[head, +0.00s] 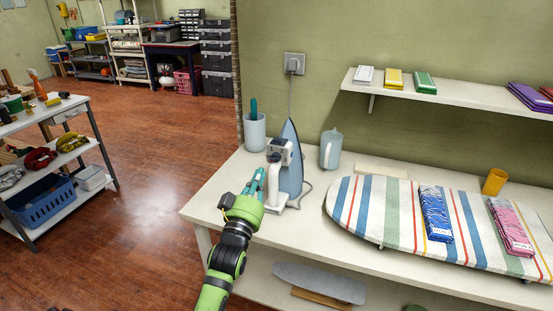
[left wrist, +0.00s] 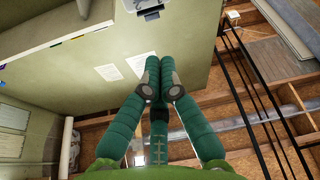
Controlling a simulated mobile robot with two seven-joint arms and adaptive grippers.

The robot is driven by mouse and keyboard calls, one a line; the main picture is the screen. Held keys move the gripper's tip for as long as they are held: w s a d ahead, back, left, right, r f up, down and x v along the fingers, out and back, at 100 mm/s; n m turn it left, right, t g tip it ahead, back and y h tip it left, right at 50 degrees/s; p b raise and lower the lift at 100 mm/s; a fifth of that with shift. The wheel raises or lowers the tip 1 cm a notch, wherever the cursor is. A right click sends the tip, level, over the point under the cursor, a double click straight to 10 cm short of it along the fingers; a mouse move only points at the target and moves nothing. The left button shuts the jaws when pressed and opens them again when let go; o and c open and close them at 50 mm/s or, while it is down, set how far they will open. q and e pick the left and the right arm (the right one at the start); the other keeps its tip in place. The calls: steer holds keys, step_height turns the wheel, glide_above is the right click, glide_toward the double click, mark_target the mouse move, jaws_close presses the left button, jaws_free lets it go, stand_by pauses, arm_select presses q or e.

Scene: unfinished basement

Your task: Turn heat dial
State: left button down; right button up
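A blue-and-white iron (head: 291,172) stands upright on its heel on the white table (head: 218,195), its soleplate facing right. A small dark knob-like part (head: 274,157), perhaps the heat dial, shows on its grey-white body; its setting is too small to read. My left gripper (head: 258,175) is just left of and in front of the iron handle, teal fingers pointing up. Whether it touches the iron cannot be told. In the left wrist view the teal fingers (left wrist: 160,78) meet at the tips with nothing between them; the iron is not seen there.
A cup with a teal item (head: 255,132) stands behind left of the iron, and a pale jug (head: 331,149) behind right. A striped ironing board (head: 374,208) with folded cloths fills the right. The cord rises to a wall socket (head: 294,64). The table's left front is clear.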

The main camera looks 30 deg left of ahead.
arm_select(q)
steer(key=r, duration=0.1)
step_height(320, 180, up, 3)
steer(key=p, duration=0.2)
glide_above(275, 158)
steer(key=s, duration=0.3)
steer(key=shift+w+a+f+p, duration=0.1)
steer(key=shift+w+f+p, duration=0.1)
steer(key=shift+f, duration=0.3)
steer(key=shift+w+f+p, duration=0.1)
steer(key=shift+w+f, duration=0.1)
steer(key=shift+f, duration=0.3)
steer(key=shift+d+f, duration=0.25)
steer(key=shift+f, duration=0.6)
steer(key=shift+d+f+m+t+h, duration=0.1)
steer(key=shift+f+m+t+h, duration=0.15)
steer(key=shift+m, duration=0.65)
